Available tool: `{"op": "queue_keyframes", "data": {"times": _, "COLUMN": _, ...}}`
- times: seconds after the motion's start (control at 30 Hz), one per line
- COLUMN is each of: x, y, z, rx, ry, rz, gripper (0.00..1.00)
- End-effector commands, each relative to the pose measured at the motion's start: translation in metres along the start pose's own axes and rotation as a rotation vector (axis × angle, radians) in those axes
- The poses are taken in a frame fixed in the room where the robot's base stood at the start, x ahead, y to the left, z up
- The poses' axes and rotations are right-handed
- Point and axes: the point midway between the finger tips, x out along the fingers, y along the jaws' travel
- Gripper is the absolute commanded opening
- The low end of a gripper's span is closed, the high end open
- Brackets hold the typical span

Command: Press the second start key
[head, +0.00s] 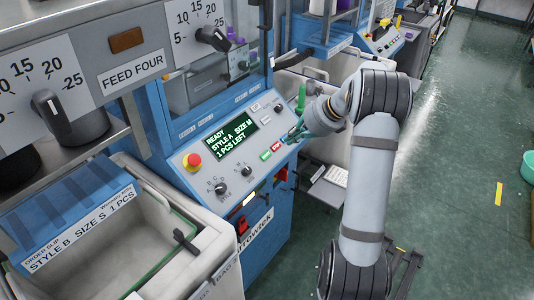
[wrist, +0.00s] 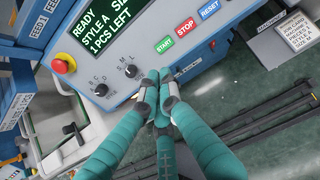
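The near machine's blue-grey panel (head: 222,165) has a green START key (head: 265,156) and a red STOP key (head: 277,147). In the wrist view, the green START key (wrist: 163,44), the red STOP key (wrist: 186,27) and a blue RESET key (wrist: 209,9) lie in a slanting row. The panel's screen (head: 231,141) reads READY, STYLE A, SIZE M, 1 PCS LEFT. My gripper (head: 296,134) is at the panel's right end. In the wrist view my gripper's teal fingers (wrist: 157,77) are together and empty, below the START key. I cannot tell whether they touch the panel.
A red stop button (head: 192,160) and two dark knobs (head: 233,179) sit on the same panel. A second machine with its own panel (head: 381,38) stands farther back. A bin (head: 190,235) is at the near left. Green floor is open at the right.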

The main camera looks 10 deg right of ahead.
Motion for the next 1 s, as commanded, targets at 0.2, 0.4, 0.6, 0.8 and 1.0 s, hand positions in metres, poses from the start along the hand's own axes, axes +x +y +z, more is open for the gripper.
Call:
{"op": "queue_keyframes", "data": {"times": 0.2, "x": 0.000, "y": 0.000, "z": -0.001, "rx": 0.063, "ry": 0.002, "rz": 0.001, "gripper": 0.00}}
{"op": "queue_keyframes", "data": {"times": 0.4, "x": 0.000, "y": 0.000, "z": -0.001, "rx": 0.061, "ry": 0.003, "rz": 0.000, "gripper": 0.00}}
{"op": "queue_keyframes", "data": {"times": 0.6, "x": 0.010, "y": 0.001, "z": -0.001, "rx": 0.061, "ry": 0.003, "rz": 0.004, "gripper": 0.00}}
{"op": "queue_keyframes", "data": {"times": 0.8, "x": 0.043, "y": 0.002, "z": -0.001, "rx": 0.060, "ry": 0.005, "rz": 0.006, "gripper": 0.00}}
{"op": "queue_keyframes", "data": {"times": 1.0, "x": 0.085, "y": 0.001, "z": -0.001, "rx": 0.060, "ry": 0.005, "rz": 0.004, "gripper": 0.00}}
